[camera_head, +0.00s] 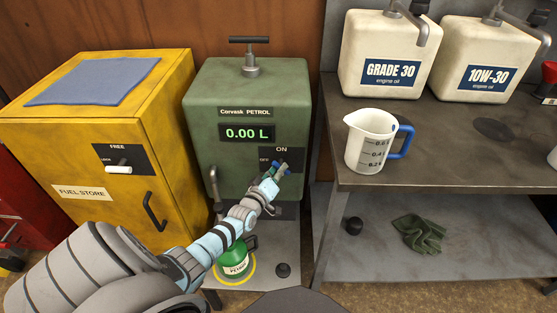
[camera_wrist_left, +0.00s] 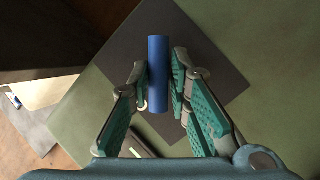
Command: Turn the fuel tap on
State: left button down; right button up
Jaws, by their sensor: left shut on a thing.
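The green petrol dispenser (camera_head: 222,92) stands in the middle of the head view; its display reads 0.00 L. On its front is a black plate (camera_head: 291,154) with an ON mark at the top and an OFF mark at the left. My left gripper (camera_head: 279,169) is at this plate and mostly covers the tap. In the left wrist view, its fingers (camera_wrist_left: 159,90) are shut on the tap's blue handle (camera_wrist_left: 158,52), one on each side. The handle's exact angle to the marks is hard to tell. My right gripper is not in view.
A green petrol can (camera_head: 235,264) stands on a yellow ring below the dispenser, partly behind my left arm. The yellow fuel store cabinet (camera_head: 66,150) is to the left. A workbench (camera_head: 450,150) to the right holds a measuring jug (camera_head: 371,140) and two oil containers.

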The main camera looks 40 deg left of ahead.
pick_arm(q)
jog(key=m+g+p, duration=0.1)
jog(key=m+p, duration=0.1)
jog(key=p, duration=0.1)
jog(key=m+g+y+p, duration=0.1)
jog(key=m+p, duration=0.1)
jog(key=p, duration=0.1)
jog(key=m+g+y+p, duration=0.1)
jog(key=m+p, duration=0.1)
jog(key=p, duration=0.1)
jog(key=shift+w+d+r+g+p, duration=0.15)
jog(key=shift+r+g+p, duration=0.15)
jog(key=shift+r, duration=0.05)
jog(key=shift+m, duration=0.4)
jog(key=c, duration=1.5)
grip_release()
jog(key=shift+f, duration=0.1)
jog(key=shift+c, duration=0.2)
jog(key=shift+f, duration=0.1)
